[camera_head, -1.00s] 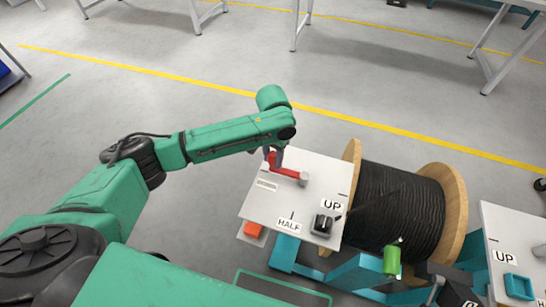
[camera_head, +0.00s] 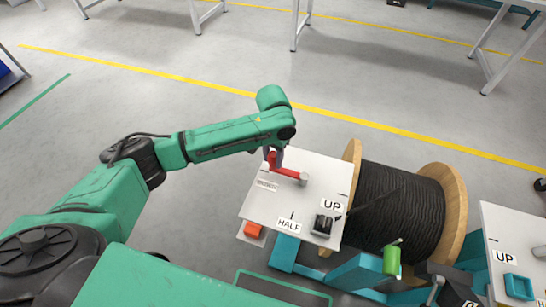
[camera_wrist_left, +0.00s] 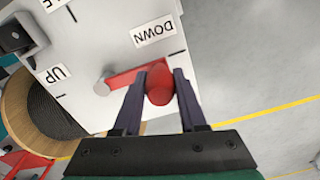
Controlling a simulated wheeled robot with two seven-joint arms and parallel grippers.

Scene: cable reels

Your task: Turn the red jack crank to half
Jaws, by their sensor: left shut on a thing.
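The red jack crank (camera_head: 287,172) is mounted by a grey hub (camera_head: 303,180) on a white panel (camera_head: 315,166). In the left wrist view its red arm (camera_wrist_left: 126,77) points from the hub (camera_wrist_left: 101,87) toward the DOWN label (camera_wrist_left: 155,31), close to the tick there. My left gripper (camera_wrist_left: 160,92) is shut on the crank's red knob (camera_wrist_left: 158,88), with a finger on each side. The HALF label (camera_head: 289,225) is at the panel's near edge and the UP label (camera_head: 331,205) at its near right.
A wooden reel of black cable (camera_head: 400,207) stands right beside the panel. A black switch-like block (camera_head: 323,225) sits at the panel's near right corner. A green handle (camera_head: 392,260) and a second white panel (camera_head: 511,230) are at lower right.

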